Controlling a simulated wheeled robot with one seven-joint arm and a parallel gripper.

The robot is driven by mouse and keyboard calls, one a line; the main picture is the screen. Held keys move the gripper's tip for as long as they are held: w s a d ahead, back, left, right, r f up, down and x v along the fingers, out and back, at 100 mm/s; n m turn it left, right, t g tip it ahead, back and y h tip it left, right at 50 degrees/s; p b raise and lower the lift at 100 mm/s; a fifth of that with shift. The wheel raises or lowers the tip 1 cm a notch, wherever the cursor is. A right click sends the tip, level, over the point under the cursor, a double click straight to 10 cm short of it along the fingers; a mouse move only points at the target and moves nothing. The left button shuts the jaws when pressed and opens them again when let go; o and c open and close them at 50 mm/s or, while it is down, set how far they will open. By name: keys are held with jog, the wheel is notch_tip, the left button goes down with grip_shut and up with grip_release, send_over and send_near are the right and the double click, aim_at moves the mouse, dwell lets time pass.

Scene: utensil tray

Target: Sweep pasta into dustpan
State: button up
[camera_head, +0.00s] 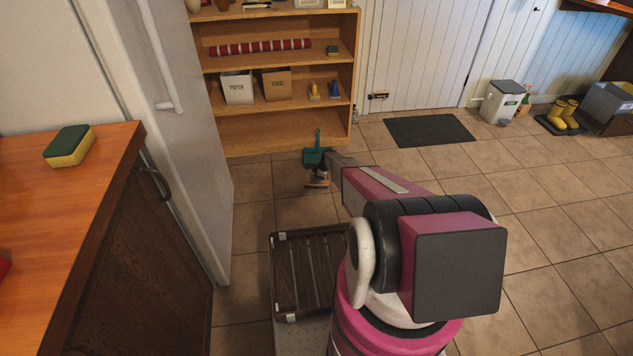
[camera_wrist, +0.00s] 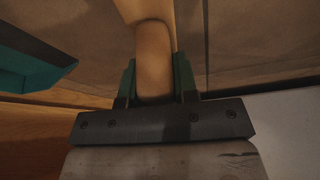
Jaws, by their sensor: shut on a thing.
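The teal dustpan (camera_head: 313,156) lies on the tiled floor in front of the shelf, with its handle upright. Part of it also shows at the left of the wrist view (camera_wrist: 28,68). My gripper (camera_head: 320,174) is low over the floor, just in front of the dustpan. In the wrist view my gripper (camera_wrist: 156,82) is shut on a rounded wooden handle (camera_wrist: 153,48), which looks like that of a small brush (camera_head: 316,184). The brush is beside the dustpan; whether its bristles touch the floor I cannot tell. I cannot make out any pasta in either view.
A wooden shelf (camera_head: 282,132) stands behind the dustpan. A slatted crate (camera_head: 275,262) is near my base. The fridge (camera_head: 200,150) and a counter (camera_head: 100,185) with a sponge (camera_head: 69,146) are at left. A dark mat (camera_head: 430,130) lies by the door.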

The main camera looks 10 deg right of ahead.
jog(key=shift+w+d, duration=0.35)
jog(key=shift+w, duration=1.65)
jog(key=shift+w+d, duration=0.4)
jog(key=shift+w, duration=1.55)
jog(key=shift+w+d, duration=0.35)
jog(key=shift+w, duration=1.75)
jog(key=shift+w, duration=0.1)
jog(key=shift+w+d+r, duration=0.1)
jog(key=shift+w+r, duration=0.05)
jog(key=shift+w, duration=0.45)
jog(key=shift+w+d+r, duration=0.1)
jog(key=shift+w+d, duration=0.05)
jog(key=shift+w, duration=0.5)
jog(key=shift+w+d+r, duration=0.1)
jog(key=shift+w+r, duration=0.05)
jog(key=shift+w, duration=0.45)
jog(key=shift+r, duration=0.1)
notch_tip(320, 180, up, 7)
jog(key=shift+r, duration=0.2)
